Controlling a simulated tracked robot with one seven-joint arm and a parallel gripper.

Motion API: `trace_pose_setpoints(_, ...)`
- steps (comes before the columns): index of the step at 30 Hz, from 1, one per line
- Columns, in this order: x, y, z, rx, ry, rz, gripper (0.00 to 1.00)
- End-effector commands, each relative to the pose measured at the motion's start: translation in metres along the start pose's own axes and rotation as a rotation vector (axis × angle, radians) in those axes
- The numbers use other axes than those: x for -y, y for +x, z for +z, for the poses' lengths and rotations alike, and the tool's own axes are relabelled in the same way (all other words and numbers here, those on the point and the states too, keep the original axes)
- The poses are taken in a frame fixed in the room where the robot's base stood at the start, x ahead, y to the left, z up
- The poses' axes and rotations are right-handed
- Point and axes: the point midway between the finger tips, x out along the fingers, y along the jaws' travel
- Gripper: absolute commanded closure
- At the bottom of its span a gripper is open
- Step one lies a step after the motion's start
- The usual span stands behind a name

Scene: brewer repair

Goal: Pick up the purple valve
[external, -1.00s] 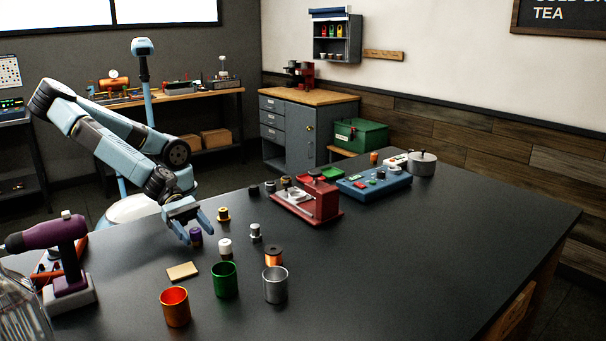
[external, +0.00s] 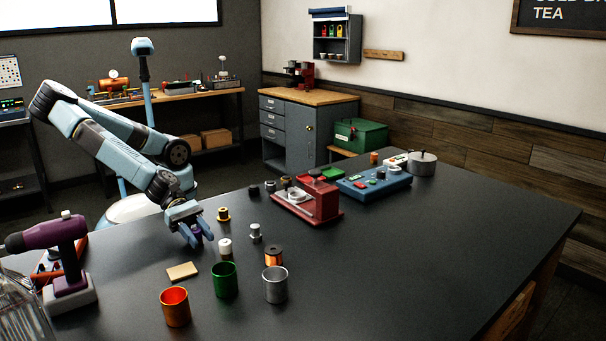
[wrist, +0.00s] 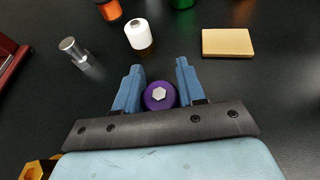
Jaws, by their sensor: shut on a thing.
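The purple valve (wrist: 155,99), with a pale hexagonal top, sits between the two blue fingers of my gripper (wrist: 157,90) in the wrist view. In the external view my gripper (external: 198,237) is low over the dark table's left side, shut on the purple valve (external: 197,231), which is partly hidden by the fingers. The valve appears to be at table level; I cannot tell whether it touches the surface.
A tan block (external: 182,271) and orange (external: 175,307), green (external: 224,280) and silver (external: 275,285) cups stand in front. The right tabletop is clear.

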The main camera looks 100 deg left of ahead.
Motion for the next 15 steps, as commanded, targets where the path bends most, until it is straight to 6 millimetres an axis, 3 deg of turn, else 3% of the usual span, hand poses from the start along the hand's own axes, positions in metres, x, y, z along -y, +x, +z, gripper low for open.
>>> trace_pose_setpoints(4, -0.0001, 0.0, 0.0003, 0.0, 0.0, 0.0, 0.96)
trace_pose_setpoints(15, 0.0004, -0.0037, 0.0096, 0.002, -0.002, -0.001, 0.96)
